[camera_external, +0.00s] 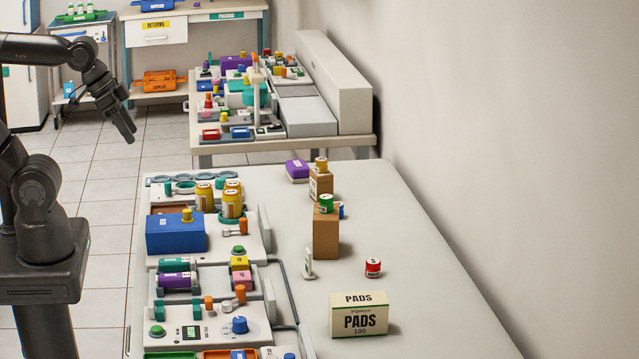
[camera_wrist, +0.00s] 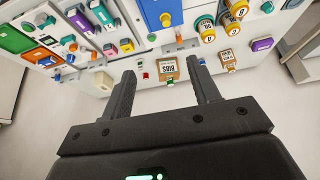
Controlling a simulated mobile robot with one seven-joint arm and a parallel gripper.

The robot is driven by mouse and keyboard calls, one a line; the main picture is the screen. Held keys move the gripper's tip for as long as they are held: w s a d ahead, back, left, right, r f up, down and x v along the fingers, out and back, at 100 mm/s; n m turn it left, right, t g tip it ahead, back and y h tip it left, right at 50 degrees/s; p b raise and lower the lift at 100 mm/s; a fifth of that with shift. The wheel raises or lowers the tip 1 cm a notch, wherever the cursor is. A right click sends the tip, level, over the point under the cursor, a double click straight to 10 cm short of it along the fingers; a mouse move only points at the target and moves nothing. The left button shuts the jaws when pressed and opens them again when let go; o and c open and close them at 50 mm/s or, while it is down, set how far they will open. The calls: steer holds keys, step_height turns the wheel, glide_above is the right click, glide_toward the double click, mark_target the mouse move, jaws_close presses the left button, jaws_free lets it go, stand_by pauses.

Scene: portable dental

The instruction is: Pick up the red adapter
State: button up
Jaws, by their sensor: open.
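A small red jar-like piece with a white label, the likely red adapter (camera_external: 373,267), stands upright on the bare right part of the near table, behind the PADS box. In the wrist view a small red piece (camera_wrist: 145,75), apparently the same one, shows between the fingers, far beyond them. My gripper (camera_external: 128,134) is raised at the upper left in the external view, over the floor and well away from the red adapter. In the wrist view my gripper (camera_wrist: 160,72) has its two fingers wide apart with nothing held.
A PADS box (camera_external: 359,314) stands in front of the red adapter. A cardboard box (camera_external: 326,236) with a green-capped jar (camera_external: 326,203) stands behind it to the left. Devices and a blue box (camera_external: 175,233) fill the table's left side. The table (camera_external: 430,290) right of the adapter is clear.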

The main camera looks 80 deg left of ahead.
steer(key=w+d+r, duration=0.2)
steer(key=w+r, duration=0.1)
steer(key=w, duration=1)
steer(key=m+g, duration=0.1)
glide_above(373, 261)
steer(key=s, duration=0.4)
step_height(373, 261, down, 21)
steer(key=shift+h, duration=0.3)
steer(key=x, duration=1.1)
steer(key=shift+s+a+f, duration=0.15)
steer(key=shift+a+f, duration=0.05)
steer(key=shift+f, duration=0.1)
steer(key=shift+c, duration=0.2)
steer(key=c, duration=1)
